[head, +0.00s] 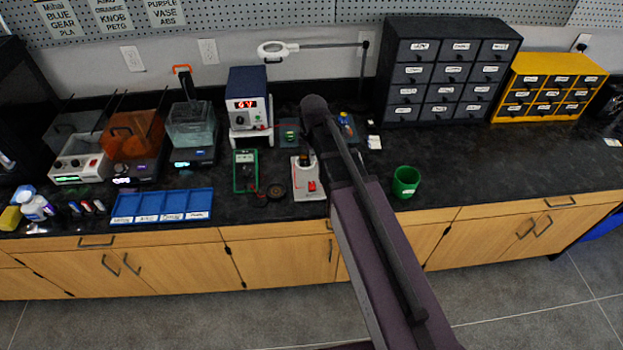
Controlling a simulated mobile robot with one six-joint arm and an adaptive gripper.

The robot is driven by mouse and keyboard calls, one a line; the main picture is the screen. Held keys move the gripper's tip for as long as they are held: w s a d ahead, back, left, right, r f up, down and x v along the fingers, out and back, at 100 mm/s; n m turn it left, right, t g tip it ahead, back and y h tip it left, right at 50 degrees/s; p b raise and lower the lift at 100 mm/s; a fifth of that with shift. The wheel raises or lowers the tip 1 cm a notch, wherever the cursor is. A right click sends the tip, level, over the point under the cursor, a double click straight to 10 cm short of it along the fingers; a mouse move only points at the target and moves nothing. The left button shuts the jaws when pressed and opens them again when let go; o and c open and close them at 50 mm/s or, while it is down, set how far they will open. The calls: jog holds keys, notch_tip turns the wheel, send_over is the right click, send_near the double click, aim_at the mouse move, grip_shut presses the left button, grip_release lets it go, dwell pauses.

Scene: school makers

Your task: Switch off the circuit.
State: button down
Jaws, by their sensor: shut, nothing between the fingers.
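A pale box with a red switch (311,186) stands near the front of the black counter, in the middle of the head view. The switch's position is too small to tell. My arm comes up from the lower right and bends over the counter. My gripper (306,160) looks like the dark shape over the back part of the switch box; it is shut and empty. I cannot tell whether it touches the box. A blue and white power supply (248,105) with a lit red display stands behind, to the left.
A green cup (405,181) stands to the right, with clear counter beyond it. A blue divided tray (161,206) lies at the front left. Dark drawers (447,75) and a yellow drawer unit (549,86) stand at the back right. A magnifier lamp (277,49) hangs behind.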

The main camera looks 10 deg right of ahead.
aim_at(313, 183)
jog(key=shift+f, duration=0.2)
jog(key=f+b, duration=0.4)
jog(key=w+f+b, duration=0.1)
jog(key=f+b, duration=0.8)
jog(key=b, duration=0.1)
jog(key=shift+w+f, duration=0.3)
dwell(0.4)
jog(key=shift+d, duration=0.2)
dwell(0.3)
